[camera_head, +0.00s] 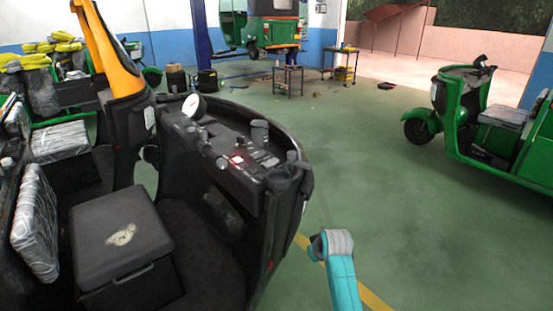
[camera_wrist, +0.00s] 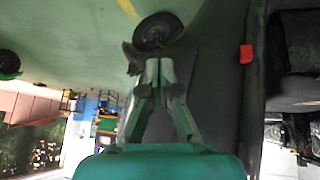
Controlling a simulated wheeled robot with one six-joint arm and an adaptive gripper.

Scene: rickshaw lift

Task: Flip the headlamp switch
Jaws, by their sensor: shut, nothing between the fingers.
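The black dashboard (camera_head: 245,172) of the near rickshaw is left of centre in the head view. A small red-lit switch or light (camera_head: 237,160) sits on it, with small pale controls (camera_head: 265,158) to its right. I cannot tell which one is the headlamp switch. A round white-faced gauge (camera_head: 194,106) stands at the dash's far left end. My gripper (camera_wrist: 158,70) shows in the wrist view with its fingertips together and empty. It is beside a dark body panel (camera_wrist: 213,75) and touches no switch that I can see. The head view does not show my fingers.
In the wrist view a black wheel (camera_wrist: 158,32) lies beyond my fingertips, and a small red part (camera_wrist: 246,54) is on the panel's edge. A black box seat (camera_head: 120,235) stands inside the rickshaw. Green floor is clear towards another green rickshaw (camera_head: 470,115) at right.

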